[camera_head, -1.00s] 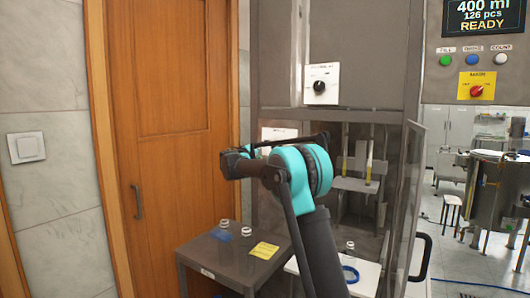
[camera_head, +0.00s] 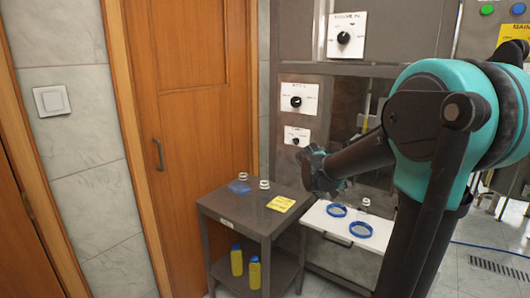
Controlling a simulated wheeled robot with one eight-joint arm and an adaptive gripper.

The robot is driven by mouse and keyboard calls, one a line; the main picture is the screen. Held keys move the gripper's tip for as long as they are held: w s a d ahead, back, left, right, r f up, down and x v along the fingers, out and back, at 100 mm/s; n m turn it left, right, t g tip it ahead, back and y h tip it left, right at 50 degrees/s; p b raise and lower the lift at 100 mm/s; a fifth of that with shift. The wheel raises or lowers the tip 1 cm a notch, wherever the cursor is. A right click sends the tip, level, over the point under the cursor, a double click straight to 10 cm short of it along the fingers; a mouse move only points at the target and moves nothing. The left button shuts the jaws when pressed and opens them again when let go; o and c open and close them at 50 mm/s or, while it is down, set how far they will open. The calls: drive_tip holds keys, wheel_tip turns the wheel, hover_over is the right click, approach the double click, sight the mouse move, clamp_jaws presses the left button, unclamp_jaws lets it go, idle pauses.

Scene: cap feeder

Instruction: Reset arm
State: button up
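My arm enters from the lower right, with its large teal joint at the right. My gripper (camera_head: 318,172) is dark and points left, in front of the machine and just right of the side table. It is seen small and from the side, so I cannot tell whether its fingers are apart. I see nothing clearly held in it. The grey machine (camera_head: 300,70) has dials on white plates and a white shelf (camera_head: 320,222) low down. Two blue rings (camera_head: 337,210) lie on that shelf, and a small clear bottle (camera_head: 365,204) stands behind them.
A grey side table (camera_head: 235,210) holds clear white-necked bottles (camera_head: 264,184), a blue item (camera_head: 239,187) and a yellow note (camera_head: 281,203). Yellow bottles (camera_head: 237,260) stand on its lower shelf. A wooden door (camera_head: 185,120) is behind at the left. The floor at the front left is clear.

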drive_tip(key=s+a+f+y, duration=0.1)
drive_tip(key=s+f+y, duration=0.1)
drive_tip(key=s+f, duration=0.3)
drive_tip(key=s+a+f+g+y, duration=0.1)
drive_tip(key=s+f, duration=0.4)
drive_tip(key=s, duration=0.7)
drive_tip(key=s+a+f+g+y, duration=0.1)
drive_tip(key=s+a+f+y, duration=0.1)
drive_tip(key=s+f, duration=0.4)
drive_tip(key=s+a, duration=0.1)
drive_tip(key=s, duration=0.2)
drive_tip(key=shift+a+y, duration=0.2)
drive_tip(key=shift+y, duration=0.2)
